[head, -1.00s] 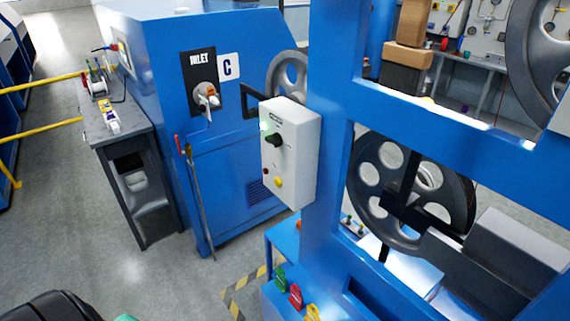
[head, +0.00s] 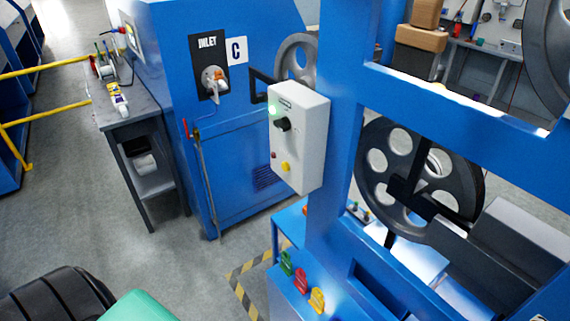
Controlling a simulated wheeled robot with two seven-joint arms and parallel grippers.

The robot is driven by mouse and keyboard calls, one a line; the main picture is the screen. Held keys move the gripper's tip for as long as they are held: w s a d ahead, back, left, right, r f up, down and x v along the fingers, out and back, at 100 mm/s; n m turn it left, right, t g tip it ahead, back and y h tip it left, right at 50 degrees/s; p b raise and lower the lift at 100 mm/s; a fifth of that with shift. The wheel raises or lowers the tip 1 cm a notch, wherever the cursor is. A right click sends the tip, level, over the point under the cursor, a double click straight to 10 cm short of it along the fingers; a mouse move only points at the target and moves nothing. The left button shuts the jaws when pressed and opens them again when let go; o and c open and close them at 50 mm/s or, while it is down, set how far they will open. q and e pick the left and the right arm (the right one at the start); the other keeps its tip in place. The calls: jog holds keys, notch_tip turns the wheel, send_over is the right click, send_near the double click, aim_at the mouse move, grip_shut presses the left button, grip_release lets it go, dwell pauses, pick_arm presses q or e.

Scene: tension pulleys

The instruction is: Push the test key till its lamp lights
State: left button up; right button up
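A white control box (head: 313,146) is fixed to the left side of a blue upright post. On its front face are a glowing green lamp (head: 273,110) at the upper left, a black knob (head: 284,124), a small dark red round part (head: 274,155) and a yellow button (head: 286,166). The red part looks unlit. Which of these is the test key or its lamp, I cannot tell; labels are too small to read. Neither of my grippers is in view.
The blue frame (head: 335,130) with large grey pulleys (head: 447,165) fills the right. Green, red and yellow handles (head: 301,280) sit low in front. A blue machine (head: 230,150) marked C and a side table (head: 145,105) stand left. A black ribbed object (head: 55,295) is bottom left.

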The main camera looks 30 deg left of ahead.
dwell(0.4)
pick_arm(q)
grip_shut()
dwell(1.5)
